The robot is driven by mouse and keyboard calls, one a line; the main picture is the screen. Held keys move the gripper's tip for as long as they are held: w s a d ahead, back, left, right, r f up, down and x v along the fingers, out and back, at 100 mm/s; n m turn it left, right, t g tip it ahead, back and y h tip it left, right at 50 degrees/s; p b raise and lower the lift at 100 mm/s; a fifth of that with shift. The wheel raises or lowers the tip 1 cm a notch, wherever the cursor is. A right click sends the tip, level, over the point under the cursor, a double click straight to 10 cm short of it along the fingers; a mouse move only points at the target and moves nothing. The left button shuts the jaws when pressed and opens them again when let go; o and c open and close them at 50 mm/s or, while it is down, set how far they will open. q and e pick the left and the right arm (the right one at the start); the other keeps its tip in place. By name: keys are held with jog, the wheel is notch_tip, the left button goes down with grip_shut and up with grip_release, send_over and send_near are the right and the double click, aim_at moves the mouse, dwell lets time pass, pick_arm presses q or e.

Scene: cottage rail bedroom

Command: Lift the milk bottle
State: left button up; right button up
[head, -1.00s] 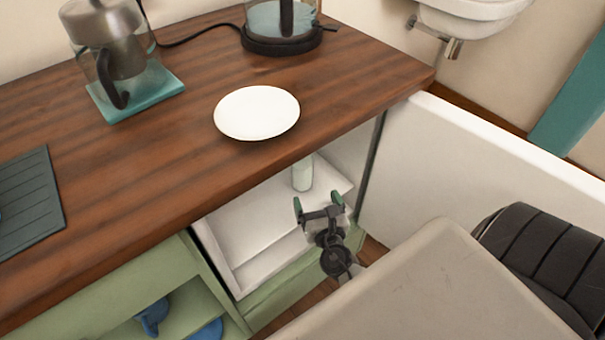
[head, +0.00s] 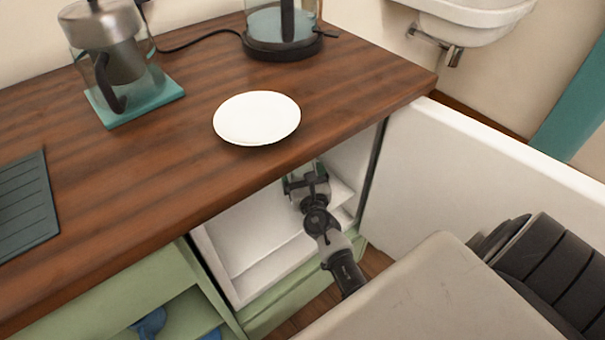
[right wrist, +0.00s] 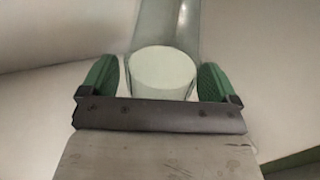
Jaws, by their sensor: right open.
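The milk bottle (right wrist: 164,70), pale green-white with a round end facing the camera, shows in the right wrist view between the two green finger pads. My right gripper (right wrist: 160,84) is open, with one finger on each side of the bottle. A small gap shows at each side. In the head view my right gripper (head: 305,180) reaches into the white-lined compartment (head: 245,235) under the counter. There it hides most or all of the bottle. My left gripper is not in view.
The wooden counter (head: 180,160) overhangs the compartment closely above my right gripper. A white plate (head: 257,118), a glass-and-metal pot (head: 115,55) and a kettle (head: 283,25) stand on it. The open white door (head: 470,180) stands to the right of the compartment.

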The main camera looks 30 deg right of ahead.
jog(key=c, duration=1.3)
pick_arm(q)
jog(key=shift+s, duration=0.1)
pick_arm(e)
jog(key=shift+r, duration=0.15)
jog(key=shift+r+p, duration=1)
jog(key=shift+r, duration=0.2)
notch_tip(320, 180, up, 2)
jog(key=shift+r+p, duration=0.2)
jog(key=shift+p, duration=0.75)
pick_arm(q)
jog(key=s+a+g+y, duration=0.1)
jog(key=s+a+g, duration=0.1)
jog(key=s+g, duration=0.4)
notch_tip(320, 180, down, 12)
jog(key=p, duration=0.3)
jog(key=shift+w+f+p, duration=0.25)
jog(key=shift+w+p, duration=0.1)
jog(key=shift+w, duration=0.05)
pick_arm(e)
notch_tip(320, 180, up, 5)
send_over(305, 168)
jog(key=w, duration=0.2)
jog(key=shift+w+d, duration=0.2)
jog(key=shift+d, duration=0.25)
